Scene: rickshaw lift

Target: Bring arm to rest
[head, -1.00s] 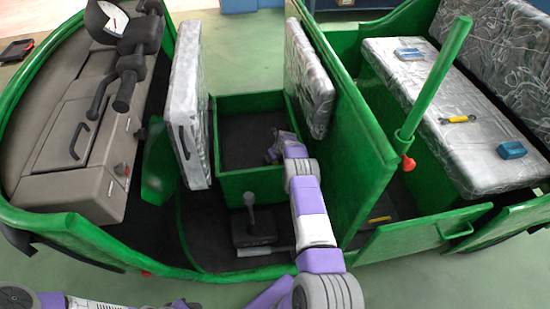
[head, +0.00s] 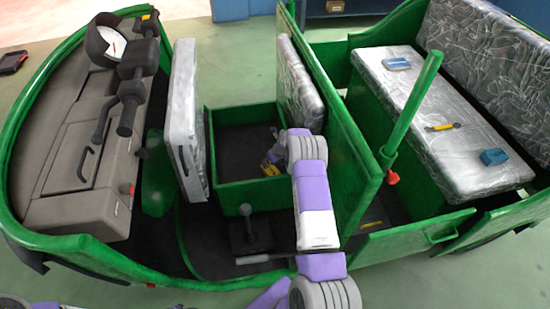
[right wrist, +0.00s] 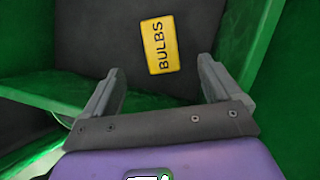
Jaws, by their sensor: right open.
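My right arm (head: 317,210) reaches up from the bottom of the head view into the green compartment (head: 250,184) between the two upright padded seats. My right gripper (right wrist: 160,66) is open in the right wrist view, with nothing between its fingers. A yellow box labelled BULBS (right wrist: 160,45) lies on the dark compartment floor beyond the fingertips, apart from them. The box also shows in the head view (head: 269,168), partly hidden by my arm. Parts of my left arm show at the bottom left edge, but my left gripper is out of view.
The compartment's green walls (right wrist: 268,45) stand close around my right gripper. A green partition (head: 345,150) rises right of my arm, and a silver padded seat (head: 185,120) stands to its left. A lever (head: 248,228) stands in front. Blue and yellow items lie on the rear bench (head: 450,155).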

